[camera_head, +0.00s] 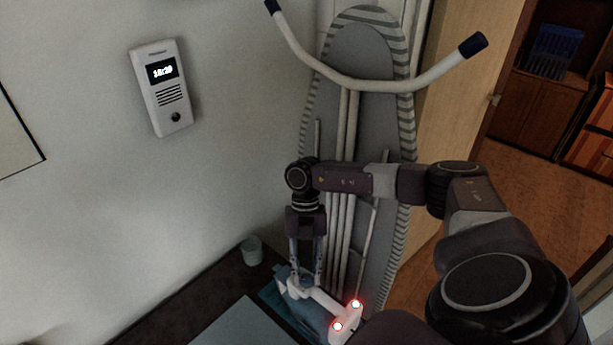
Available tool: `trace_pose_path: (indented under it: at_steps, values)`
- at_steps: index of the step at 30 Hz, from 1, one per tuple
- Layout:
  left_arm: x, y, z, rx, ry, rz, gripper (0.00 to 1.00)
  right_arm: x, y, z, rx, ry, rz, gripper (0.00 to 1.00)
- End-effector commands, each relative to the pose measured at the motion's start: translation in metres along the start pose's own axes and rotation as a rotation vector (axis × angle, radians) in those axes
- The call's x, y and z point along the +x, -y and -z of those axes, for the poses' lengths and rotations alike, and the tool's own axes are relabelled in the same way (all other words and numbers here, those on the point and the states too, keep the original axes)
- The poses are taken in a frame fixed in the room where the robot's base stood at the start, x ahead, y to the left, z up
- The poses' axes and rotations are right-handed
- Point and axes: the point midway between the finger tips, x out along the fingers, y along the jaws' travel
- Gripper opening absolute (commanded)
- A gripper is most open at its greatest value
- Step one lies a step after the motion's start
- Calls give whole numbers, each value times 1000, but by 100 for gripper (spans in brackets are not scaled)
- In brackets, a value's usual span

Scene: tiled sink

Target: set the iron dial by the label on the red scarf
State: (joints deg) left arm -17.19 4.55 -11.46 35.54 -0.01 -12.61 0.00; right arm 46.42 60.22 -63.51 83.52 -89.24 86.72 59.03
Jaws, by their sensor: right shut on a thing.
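My right gripper (306,270) points down at the bottom middle, its two fingers on a white and blue thing that looks like the iron (324,300). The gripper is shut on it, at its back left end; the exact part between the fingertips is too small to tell. Two bright lights with a red glow show at the iron's near end. The dial cannot be made out. The red scarf and its label are not in view. My left gripper is not in view.
A grey ironing board (362,50) with striped edges stands upright against the wall behind my right arm. A small pale cup (251,251) stands left of the gripper on a dark surface. A grey-blue flat panel (240,326) lies in front. A wall intercom (161,88) hangs upper left.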

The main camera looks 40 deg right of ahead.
Motion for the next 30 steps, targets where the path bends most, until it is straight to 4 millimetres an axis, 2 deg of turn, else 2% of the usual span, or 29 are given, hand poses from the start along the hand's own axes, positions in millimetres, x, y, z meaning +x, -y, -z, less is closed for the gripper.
trace_pose_path:
  at_steps: [1,2,6,14,17,20,30]
  values:
    - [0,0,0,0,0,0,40,-2,0,-1,0,4,-3,0]
    - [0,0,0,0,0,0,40,-2,0,-1,0,4,-3,28]
    - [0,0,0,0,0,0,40,-1,0,-1,0,3,-2,42]
    - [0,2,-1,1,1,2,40,-1,0,0,-1,1,0,42]
    - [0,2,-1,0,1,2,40,-7,0,-1,-1,2,-1,42]
    - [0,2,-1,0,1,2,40,-20,0,-1,-1,4,-2,42]
    - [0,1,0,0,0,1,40,-92,-1,-1,-1,4,-3,42]
